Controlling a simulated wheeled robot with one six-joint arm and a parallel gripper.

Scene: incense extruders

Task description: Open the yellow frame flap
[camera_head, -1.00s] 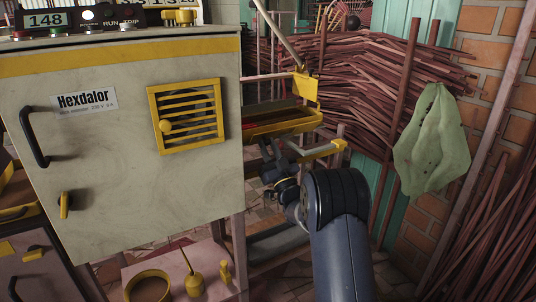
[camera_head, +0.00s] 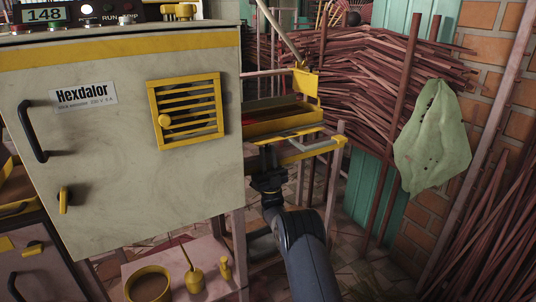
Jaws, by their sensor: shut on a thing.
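The yellow frame flap (camera_head: 316,150) projects at the right side of the pale cabinet, below a yellow-edged trough. Its outer yellow bar runs from near my gripper to a corner at the right. My gripper (camera_head: 268,158) points up at the left end of this bar, shut on the frame. The fingertips are small and dark here, so the exact grip point is hard to make out. My arm comes up from the lower middle of the picture.
The pale cabinet (camera_head: 110,190) with a yellow louvred vent (camera_head: 186,111) stands close on the left. A yellow cup (camera_head: 148,286) and oil can (camera_head: 194,279) sit on a low shelf. A green cloth (camera_head: 432,140) hangs at the right. Floor right of my arm is clear.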

